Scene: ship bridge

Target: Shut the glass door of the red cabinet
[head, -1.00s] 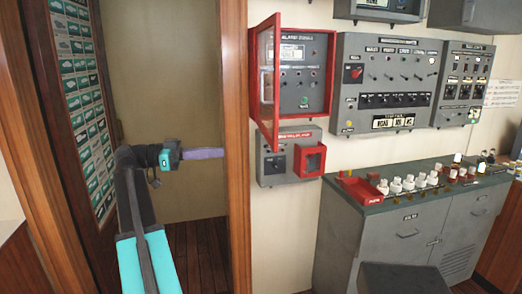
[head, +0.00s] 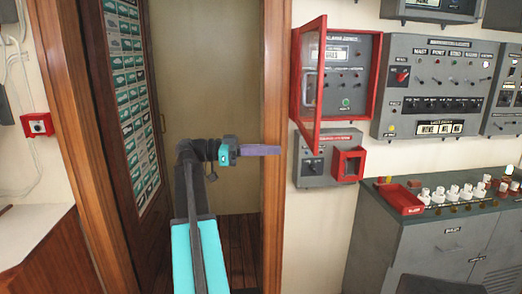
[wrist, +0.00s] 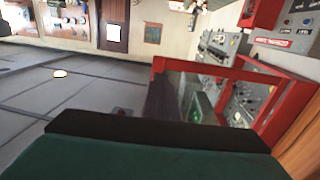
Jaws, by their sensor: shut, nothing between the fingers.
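The red cabinet (head: 367,88) is on the wall right of the wooden door post in the head view. Its red-framed glass door (head: 311,84) is hinged on the left and stands open, swung out from the wall. The door frame also shows in the wrist view (wrist: 222,72), tilted, beyond my gripper. My gripper (head: 279,150) is shut and empty. In the head view it is left of and below the door, in front of the door post, apart from the door as far as I can tell.
A grey box with a small red frame (head: 314,172) is on the wall below the cabinet. A grey switch panel (head: 432,85) is to the right. A grey console (head: 440,235) with a red tray (head: 400,199) stands below. The wooden door post (head: 273,220) rises beside my gripper.

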